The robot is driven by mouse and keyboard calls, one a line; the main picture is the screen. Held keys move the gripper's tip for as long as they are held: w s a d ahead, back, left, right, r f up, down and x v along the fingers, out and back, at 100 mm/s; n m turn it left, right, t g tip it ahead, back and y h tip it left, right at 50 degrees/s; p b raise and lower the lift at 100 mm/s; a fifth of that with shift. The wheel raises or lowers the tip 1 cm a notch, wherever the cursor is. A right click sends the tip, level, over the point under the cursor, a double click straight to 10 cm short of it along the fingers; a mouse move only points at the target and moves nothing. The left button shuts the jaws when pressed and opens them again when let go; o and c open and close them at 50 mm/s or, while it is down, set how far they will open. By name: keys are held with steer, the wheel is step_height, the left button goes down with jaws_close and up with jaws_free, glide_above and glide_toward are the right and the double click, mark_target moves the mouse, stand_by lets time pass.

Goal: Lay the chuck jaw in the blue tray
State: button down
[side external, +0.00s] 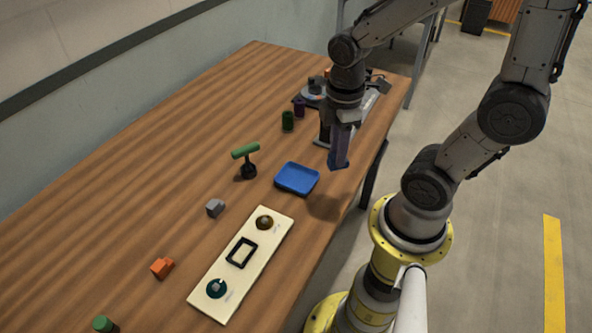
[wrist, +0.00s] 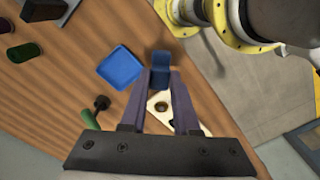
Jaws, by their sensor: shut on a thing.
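My gripper (wrist: 160,83) is shut on a small blue block (wrist: 161,60), which I take to be the chuck jaw. The block sticks out past the fingertips in the wrist view. In the side view my gripper (side external: 340,155) points down, above the right edge of the table, with the block hard to tell from the bluish fingers. The blue tray (side external: 297,179) lies on the table to the left of and below my gripper in that view. It looks empty. The tray also shows in the wrist view (wrist: 120,67), left of the held block and apart from it.
A cream board (side external: 216,267) with round and frame-shaped parts lies nearer the camera. A green roller on a dark stand (side external: 248,168) is left of the tray. A grey block (side external: 215,208), an orange block (side external: 162,267) and a dark green cylinder (side external: 288,121) stand around.

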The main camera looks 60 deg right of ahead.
steer(key=w+f, duration=0.2)
steer(key=w, duration=0.1)
steer(key=w+d+f, duration=0.1)
steer(key=w+f, duration=0.4)
steer(key=w, duration=0.1)
steer(key=shift+w+d+f, duration=0.15)
steer(key=shift+w+d, duration=0.15)
steer(key=shift+d, duration=0.05)
steer(key=shift+w+d+f, duration=0.1)
steer(key=shift+w+f, duration=0.5)
steer(key=shift+f, duration=1.65)
steer(key=shift+f, duration=0.15)
steer(key=c, duration=0.7)
jaws_free()
steer(key=shift+o, duration=0.2)
